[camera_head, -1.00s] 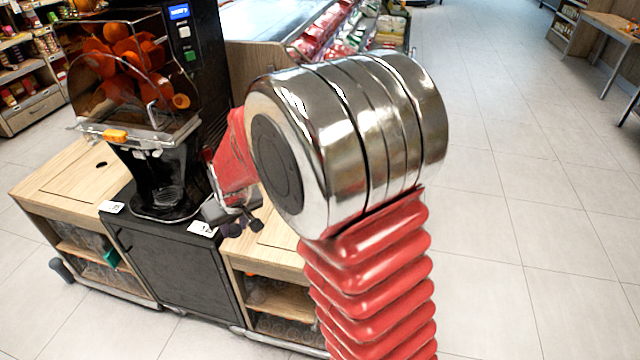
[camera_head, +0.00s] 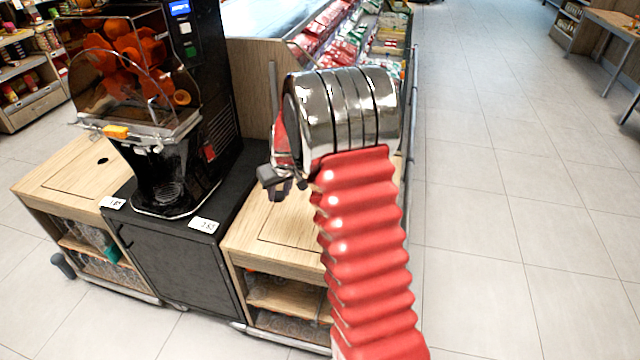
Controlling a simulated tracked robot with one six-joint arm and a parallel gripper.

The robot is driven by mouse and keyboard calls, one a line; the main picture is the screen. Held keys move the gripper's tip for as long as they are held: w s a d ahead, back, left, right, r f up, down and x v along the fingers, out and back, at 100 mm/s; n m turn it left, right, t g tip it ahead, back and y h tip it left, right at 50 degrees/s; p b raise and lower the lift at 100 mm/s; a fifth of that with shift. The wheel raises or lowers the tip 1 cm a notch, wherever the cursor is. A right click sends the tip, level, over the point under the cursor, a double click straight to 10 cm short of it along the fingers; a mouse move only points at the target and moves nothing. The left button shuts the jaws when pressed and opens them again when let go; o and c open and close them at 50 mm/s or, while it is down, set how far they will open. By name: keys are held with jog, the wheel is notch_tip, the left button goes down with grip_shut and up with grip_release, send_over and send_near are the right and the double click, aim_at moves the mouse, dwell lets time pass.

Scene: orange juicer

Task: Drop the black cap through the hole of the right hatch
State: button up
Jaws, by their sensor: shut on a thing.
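My gripper (camera_head: 283,187) hangs over the right wooden counter, just right of the juicer. It is shut on the black cap, but the cap is small here and hard to tell from the dark fingertips. The right hatch (camera_head: 268,236) is the outlined panel in the pale wooden top below my gripper. Its hole is not visible; my arm covers the right part of the top.
The orange juicer (camera_head: 165,130) stands on a black cabinet (camera_head: 180,262) to the left. The left wooden counter (camera_head: 60,182) has a hatch with a dark hole (camera_head: 102,161). A wooden panel (camera_head: 256,85) rises behind the right counter. Open floor lies to the right.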

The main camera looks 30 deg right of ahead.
jog(key=w+d+f, duration=0.1)
jog(key=d+f, duration=0.1)
jog(key=d, duration=0.6)
jog(key=d+f, duration=0.3)
jog(key=d, duration=0.5)
jog(key=shift+w+d+f, duration=0.3)
jog(key=shift+w, duration=0.1)
jog(key=shift+f, duration=0.15)
jog(key=shift+f, duration=1.85)
jog(key=shift+s+f, duration=0.1)
jog(key=shift+f, duration=0.65)
jog(key=o, duration=1.1)
jog(key=shift+o, duration=0.2)
jog(key=shift+o, duration=1.2)
